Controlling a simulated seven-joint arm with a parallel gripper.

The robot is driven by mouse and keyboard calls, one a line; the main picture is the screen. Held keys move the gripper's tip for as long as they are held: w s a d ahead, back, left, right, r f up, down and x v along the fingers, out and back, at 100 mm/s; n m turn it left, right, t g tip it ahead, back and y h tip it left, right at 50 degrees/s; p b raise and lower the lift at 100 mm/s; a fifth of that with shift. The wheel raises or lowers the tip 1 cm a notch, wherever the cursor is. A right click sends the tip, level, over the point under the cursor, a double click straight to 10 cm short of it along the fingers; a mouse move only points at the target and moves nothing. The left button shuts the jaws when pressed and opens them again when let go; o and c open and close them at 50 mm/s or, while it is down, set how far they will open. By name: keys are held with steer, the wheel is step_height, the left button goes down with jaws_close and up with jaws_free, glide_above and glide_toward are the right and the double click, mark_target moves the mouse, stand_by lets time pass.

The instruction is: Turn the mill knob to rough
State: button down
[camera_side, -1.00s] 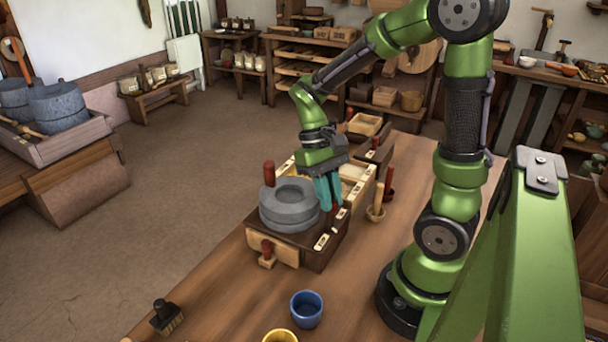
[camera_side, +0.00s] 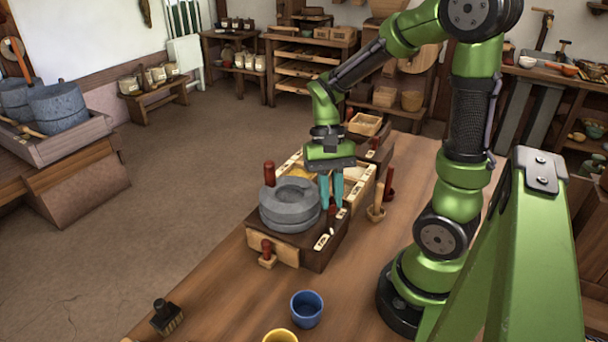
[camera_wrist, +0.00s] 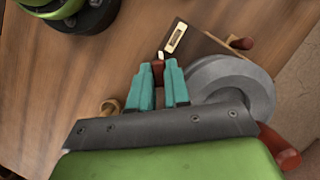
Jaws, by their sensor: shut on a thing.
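The mill is a grey round stone pair (camera_side: 290,205) with a red upright handle (camera_side: 269,173), on a dark wooden box (camera_side: 322,258). My gripper (camera_side: 331,204) points down at the box's right side, beside the stones. In the wrist view its teal fingers (camera_wrist: 158,82) are shut on the dark red mill knob (camera_wrist: 158,68). A small white tip shows on the knob's far side, towards a pale marked plate (camera_wrist: 174,38) on the box. The fingers hide most of the knob in the side view. The marks on the plates are too small to read.
Open wooden compartments (camera_side: 357,188) stand behind the stones. A wooden mortar and pestle (camera_side: 376,211) is to the right. A blue cup (camera_side: 306,309), a yellow cup (camera_side: 281,336) and a brush (camera_side: 166,317) are at the front. The bench between them is mostly clear.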

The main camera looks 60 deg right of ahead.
steer(key=c, duration=1.1)
jaws_free()
steer(key=v, duration=1.7)
steer(key=shift+a, duration=0.1)
